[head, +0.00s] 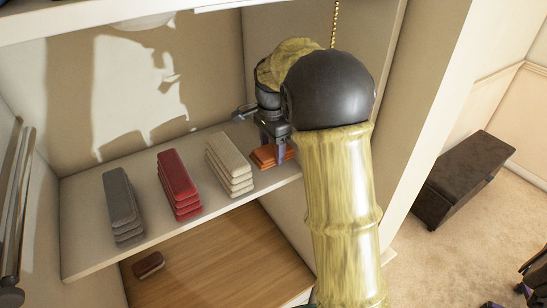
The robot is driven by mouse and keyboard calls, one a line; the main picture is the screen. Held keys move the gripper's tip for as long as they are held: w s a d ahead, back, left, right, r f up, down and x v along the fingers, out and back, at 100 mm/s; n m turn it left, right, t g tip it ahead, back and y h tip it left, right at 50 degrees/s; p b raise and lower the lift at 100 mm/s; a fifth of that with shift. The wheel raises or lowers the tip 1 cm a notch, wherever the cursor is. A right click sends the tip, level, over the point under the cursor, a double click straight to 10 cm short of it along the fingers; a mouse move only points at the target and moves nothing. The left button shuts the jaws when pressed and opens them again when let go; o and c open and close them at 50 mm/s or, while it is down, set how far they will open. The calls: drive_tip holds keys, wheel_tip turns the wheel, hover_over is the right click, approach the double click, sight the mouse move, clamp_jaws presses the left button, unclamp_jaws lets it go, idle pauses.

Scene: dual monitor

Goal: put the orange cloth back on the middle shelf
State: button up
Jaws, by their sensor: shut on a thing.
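The orange cloth (272,156) is folded and sits at the right end of the middle shelf (150,225), low against the shelf surface. My gripper (280,149) is over it from above and shut on it. My arm covers the cloth's right side, so I cannot tell whether it rests fully on the shelf or is just above it. To its left on the same shelf are a stack of beige cloths (229,165), a stack of red cloths (178,184) and a stack of grey cloths (122,206).
A wooden lower shelf (220,260) holds a small brown item (148,265). The closet's right side wall (390,120) stands close to my arm. A metal rail (15,210) is at the left. A dark bench (463,178) stands on the carpet outside.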

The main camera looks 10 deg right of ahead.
sight(274, 158)
wheel_tip(274, 158, down, 3)
drive_tip(key=shift+r+p, duration=0.1)
drive_tip(key=shift+p, duration=0.4)
drive_tip(key=shift+w+d+f+p, duration=0.1)
drive_tip(key=shift+d+f+p, duration=0.1)
drive_tip(key=shift+f+p, duration=0.35)
drive_tip(key=shift+f, duration=0.1)
drive_tip(key=shift+f, duration=0.1)
drive_tip(key=o, duration=0.9)
drive_tip(key=shift+o, duration=0.2)
wheel_tip(274, 158, up, 12)
drive_tip(key=b, duration=0.3)
